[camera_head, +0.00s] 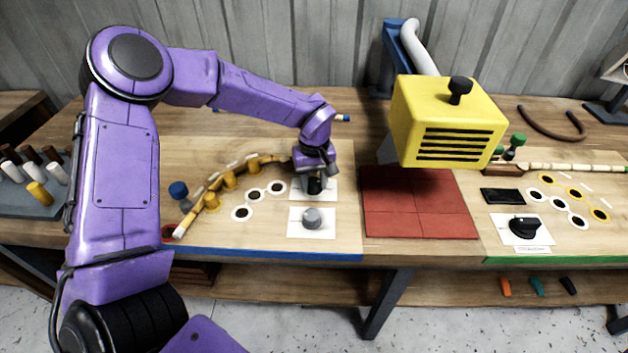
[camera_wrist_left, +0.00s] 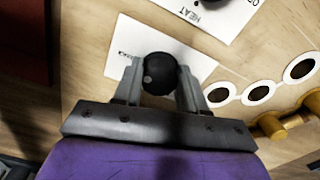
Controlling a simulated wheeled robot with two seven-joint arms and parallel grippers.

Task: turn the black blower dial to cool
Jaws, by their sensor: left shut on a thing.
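My left gripper (camera_head: 315,170) reaches down over the far white card (camera_head: 331,188) on the left board. In the left wrist view its two fingers (camera_wrist_left: 160,85) are shut on a round black knob (camera_wrist_left: 155,70), one finger on each side. The small print on the card (camera_wrist_left: 116,58) under the knob is too blurred to read. A second card (camera_wrist_left: 215,20) beside it reads HEAT, with a dark dial at the picture edge. In the head view that nearer card carries a grey dial (camera_head: 312,217). Another black dial (camera_head: 523,227) sits on a card at right. My right gripper is not in view.
A yellow blower box (camera_head: 420,110) with a black top knob (camera_head: 460,88) hangs over a red mat (camera_head: 420,215) right of the gripper. A curved rattan strip (camera_head: 205,195) lies along yellow pegs at left. White-ringed holes (camera_head: 254,195) lie between.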

